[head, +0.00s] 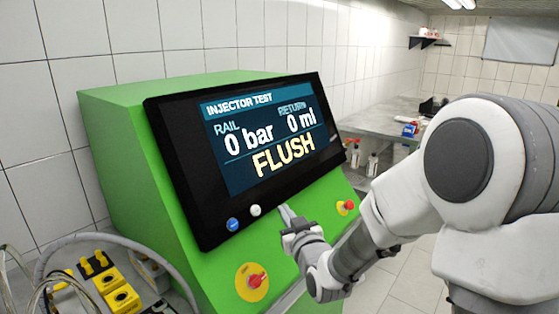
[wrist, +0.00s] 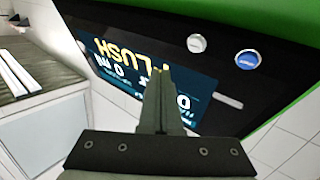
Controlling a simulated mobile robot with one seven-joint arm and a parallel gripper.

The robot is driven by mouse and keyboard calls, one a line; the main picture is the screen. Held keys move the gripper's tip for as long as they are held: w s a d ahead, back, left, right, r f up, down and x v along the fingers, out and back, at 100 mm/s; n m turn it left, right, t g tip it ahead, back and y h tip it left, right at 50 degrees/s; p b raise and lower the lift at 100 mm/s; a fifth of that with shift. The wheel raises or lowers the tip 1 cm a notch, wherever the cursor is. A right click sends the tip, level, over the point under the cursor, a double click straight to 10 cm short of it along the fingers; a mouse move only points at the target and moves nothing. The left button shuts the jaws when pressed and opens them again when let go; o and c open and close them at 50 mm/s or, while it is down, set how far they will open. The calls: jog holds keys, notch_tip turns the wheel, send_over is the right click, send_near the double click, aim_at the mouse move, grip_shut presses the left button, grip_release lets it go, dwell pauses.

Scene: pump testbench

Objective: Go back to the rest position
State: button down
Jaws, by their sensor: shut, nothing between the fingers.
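My gripper (head: 285,212) is shut and empty, held just in front of the lower edge of the test bench's black screen panel (head: 180,165). In the wrist view its closed fingers (wrist: 158,90) reach up toward the panel; I cannot tell if they touch it. The screen (head: 262,135) reads "INJECTOR TEST", "RAIL 0 bar", "RETURN 0 ml" and "FLUSH". A blue button (head: 233,224) and a white button (head: 256,210) sit on the panel left of the gripper. In the wrist view the white button (wrist: 196,43) and blue button (wrist: 247,59) are right of the fingers.
The green bench housing (head: 120,150) carries a red knob on a yellow plate (head: 252,282) and another red knob (head: 348,205) near my arm. Yellow fittings and hoses (head: 105,280) lie at the lower left. A grey table (head: 385,120) with bottles below stands behind. Floor shows at lower right.

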jog(key=s+d+r+m+g+h, duration=0.1)
jog(key=s+d+g+h, duration=0.1)
jog(key=s, duration=0.8)
jog(key=s+d+r+m+g+h, duration=0.1)
jog(key=s+d+g, duration=0.4)
jog(key=s, duration=0.5)
jog(key=s+d+r+m+g+h, duration=0.1)
jog(key=s+d+m+g+h, duration=0.1)
jog(key=s+d, duration=0.5)
jog(key=s+m+g, duration=0.1)
jog(key=s, duration=0.3)
jog(key=shift+r+g+h, duration=0.3)
jog(key=shift+r+g, duration=0.05)
jog(key=shift+g, duration=0.05)
